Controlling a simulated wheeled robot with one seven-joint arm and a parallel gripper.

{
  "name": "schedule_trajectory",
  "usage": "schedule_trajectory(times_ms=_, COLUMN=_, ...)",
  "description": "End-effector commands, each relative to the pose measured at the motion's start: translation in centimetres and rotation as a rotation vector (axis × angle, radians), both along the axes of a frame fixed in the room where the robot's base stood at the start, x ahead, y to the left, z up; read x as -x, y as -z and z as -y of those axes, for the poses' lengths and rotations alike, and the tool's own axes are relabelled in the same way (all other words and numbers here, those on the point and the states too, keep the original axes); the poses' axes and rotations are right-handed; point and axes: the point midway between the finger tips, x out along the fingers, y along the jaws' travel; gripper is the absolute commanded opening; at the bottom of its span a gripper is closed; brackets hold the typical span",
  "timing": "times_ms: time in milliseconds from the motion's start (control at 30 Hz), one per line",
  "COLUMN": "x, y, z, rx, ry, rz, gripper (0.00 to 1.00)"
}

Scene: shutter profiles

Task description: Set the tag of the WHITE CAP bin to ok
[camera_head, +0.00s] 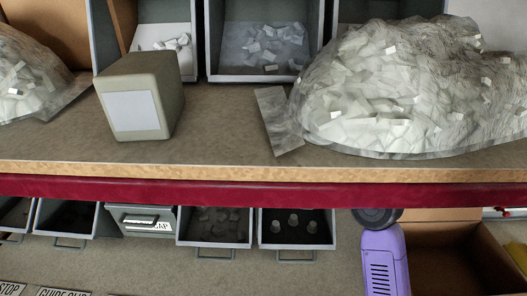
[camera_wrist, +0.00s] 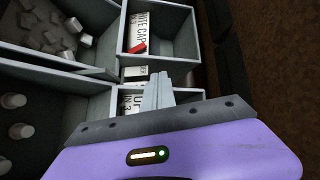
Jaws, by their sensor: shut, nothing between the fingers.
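In the wrist view a grey bin carries a white label reading "…ITE CAP" (camera_wrist: 142,22), its left part cut off. A small red tag (camera_wrist: 138,47) sits at the lower end of that label. My gripper (camera_wrist: 160,78) has its grey fingers together, with nothing between them. The fingertips are below the red tag in the picture and apart from it. In the head view a bin label ending in "CAP" (camera_head: 158,226) shows in the lower row. My purple arm (camera_head: 385,262) is at the lower right there, and the fingers are out of that view.
In the wrist view a partly hidden label (camera_wrist: 132,101) lies beside the fingers, and bins with grey pieces (camera_wrist: 62,40) and round caps (camera_wrist: 17,101) are at left. The worktop's red front edge (camera_head: 250,191) overhangs the lower bins. A cardboard box (camera_head: 455,255) stands at right.

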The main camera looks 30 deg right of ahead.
Motion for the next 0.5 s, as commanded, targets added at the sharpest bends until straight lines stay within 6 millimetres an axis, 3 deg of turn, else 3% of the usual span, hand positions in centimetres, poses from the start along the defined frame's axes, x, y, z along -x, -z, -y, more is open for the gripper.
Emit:
schedule_trajectory(times_ms=200, x=2.8, y=-0.7, z=0.8, rx=0.0, ry=0.003, rz=0.0, gripper=0.0)
schedule_trajectory(times_ms=500, x=3.6, y=-1.0, z=0.9, rx=-0.001, ry=0.001, rz=0.0, gripper=0.0)
